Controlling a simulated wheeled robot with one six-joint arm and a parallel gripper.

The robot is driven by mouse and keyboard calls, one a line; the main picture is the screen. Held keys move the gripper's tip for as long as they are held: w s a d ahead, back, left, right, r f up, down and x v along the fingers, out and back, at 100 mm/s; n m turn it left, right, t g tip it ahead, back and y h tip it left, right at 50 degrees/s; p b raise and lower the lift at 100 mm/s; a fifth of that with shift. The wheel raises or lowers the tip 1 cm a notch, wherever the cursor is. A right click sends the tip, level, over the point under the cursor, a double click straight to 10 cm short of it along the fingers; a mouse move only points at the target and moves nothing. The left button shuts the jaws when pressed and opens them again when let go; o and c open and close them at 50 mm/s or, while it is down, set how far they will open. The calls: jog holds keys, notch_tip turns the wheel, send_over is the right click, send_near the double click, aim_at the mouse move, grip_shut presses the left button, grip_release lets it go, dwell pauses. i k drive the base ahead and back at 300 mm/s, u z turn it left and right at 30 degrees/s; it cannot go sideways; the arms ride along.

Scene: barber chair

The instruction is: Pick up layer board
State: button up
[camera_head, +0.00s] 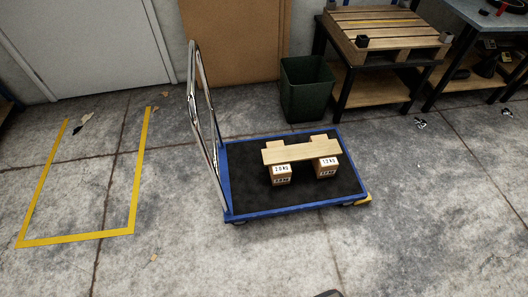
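The layer board (302,149) is a light wooden plank. It lies flat across two small wooden blocks on a flat trolley. The left block (281,174) has a white label that appears to read 2.0 KG. The right block (326,168) has a similar label that appears to read 1.2 KG. The blocks' upper parts are partly hidden under the board. The trolley (290,207) has a blue rim, a black deck and a tall metal handle at its left end. My gripper is not in view, and nothing touches the board from above.
A dark green bin (306,89) stands behind the trolley. A pallet (388,33) rests on a black-framed table at the back right, beside a workbench (488,18). Yellow tape (77,240) marks the floor at left. The floor in front of the trolley is mostly clear.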

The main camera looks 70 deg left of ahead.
aim_at(319, 150)
jog(key=u, duration=2.9)
jog(key=k, duration=0.55)
jog(key=z, duration=0.6)
jog(key=i, duration=1.65)
